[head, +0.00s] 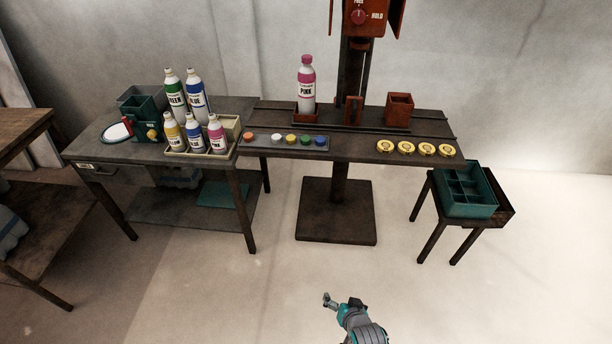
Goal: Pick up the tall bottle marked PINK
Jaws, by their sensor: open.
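The tall bottle marked PINK (306,84) is white with a pink cap and a pink label band. It stands upright in a small red-brown holder (306,113) on the long dark table, left of the machine's column. A shorter bottle with a pink label (216,135) stands in the cream tray on the left table. My gripper (328,299) is at the bottom of the head view, open and empty, well in front of the tables and far from the tall PINK bottle.
The cream tray (231,148) holds several bottles; tall GREEN (176,94) and BLUE (195,95) ones stand behind. Coloured pucks lie on a strip (268,142), yellow discs (405,147) to the right. The machine column (355,75) rises beside the bottle. Floor (270,280) in front is clear.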

